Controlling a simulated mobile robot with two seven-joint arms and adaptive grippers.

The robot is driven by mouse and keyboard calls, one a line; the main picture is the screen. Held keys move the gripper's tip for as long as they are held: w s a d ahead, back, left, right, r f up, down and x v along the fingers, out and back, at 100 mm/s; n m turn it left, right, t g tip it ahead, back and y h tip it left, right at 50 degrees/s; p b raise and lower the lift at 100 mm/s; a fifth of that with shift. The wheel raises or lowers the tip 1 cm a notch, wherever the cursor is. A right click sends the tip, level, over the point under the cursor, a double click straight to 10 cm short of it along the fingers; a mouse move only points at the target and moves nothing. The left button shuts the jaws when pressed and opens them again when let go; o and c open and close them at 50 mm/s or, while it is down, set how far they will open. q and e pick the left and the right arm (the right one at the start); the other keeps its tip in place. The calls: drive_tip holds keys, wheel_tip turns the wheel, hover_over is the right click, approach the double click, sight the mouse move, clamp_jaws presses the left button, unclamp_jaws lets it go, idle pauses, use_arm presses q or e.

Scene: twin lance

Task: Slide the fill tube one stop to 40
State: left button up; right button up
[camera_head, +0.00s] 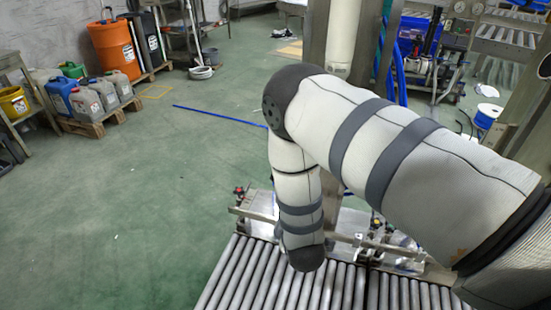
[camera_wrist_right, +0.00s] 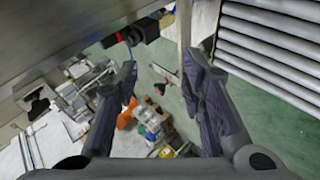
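My right arm crosses the head view from the right and bends down over a steel fixture (camera_head: 262,207) with rails, beside the roller conveyor. The arm hides much of the fixture. My right gripper (camera_wrist_right: 160,65) shows only in the right wrist view, with its two fingers apart and nothing between them. A red-and-black knob (camera_wrist_right: 110,40) sits on a metal edge above the fingers there. Small dark-and-red knobs (camera_head: 238,190) also show on the fixture in the head view. I cannot make out the fill tube or a 40 mark. My left gripper is not in view.
The roller conveyor (camera_head: 250,275) runs along the bottom of the head view. A steel post (camera_head: 313,35) stands behind the arm. An orange drum (camera_head: 112,45) and canisters on pallets (camera_head: 90,125) stand far left.

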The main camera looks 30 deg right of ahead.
drive_tip(key=w+d+r+n+t+h, duration=0.3)
drive_tip(key=w+r+t, duration=0.1)
drive_tip(key=w+r, duration=0.7)
drive_tip(key=b+x, duration=0.3)
drive_tip(key=x, duration=0.4)
drive_tip(key=shift+w+d+f, duration=0.1)
drive_tip(key=shift+w+d, duration=0.1)
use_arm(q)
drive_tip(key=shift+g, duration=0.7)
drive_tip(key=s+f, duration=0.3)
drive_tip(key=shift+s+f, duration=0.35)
use_arm(e)
drive_tip(key=shift+w, duration=0.1)
clamp_jaws()
